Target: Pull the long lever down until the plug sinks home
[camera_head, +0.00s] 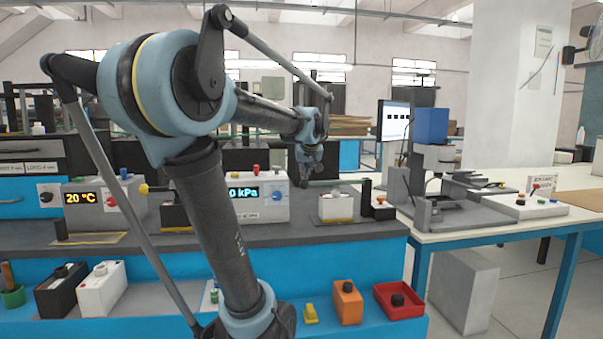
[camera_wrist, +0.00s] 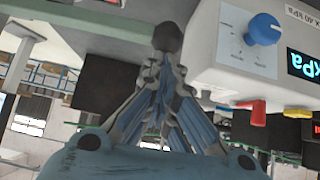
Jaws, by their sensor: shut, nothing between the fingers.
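The long lever (camera_head: 338,183) is a thin greenish bar running nearly level from a dark post (camera_head: 367,190) on the right to my gripper (camera_head: 307,180). In the wrist view the lever (camera_wrist: 95,17) ends in a dark round knob (camera_wrist: 168,37). My gripper (camera_wrist: 165,66) is shut and empty, its fingertips right at the knob; whether they touch it I cannot tell. A white battery box (camera_head: 335,208) stands on the grey bench (camera_head: 335,241) under the lever. I cannot make out the plug.
The kPa box (camera_head: 265,212) with a blue dial stands close left of my gripper; it is at right in the wrist view (camera_wrist: 235,75). A dark block with a red button (camera_head: 383,210) sits beside the post. A press (camera_head: 440,210) stands on the right table.

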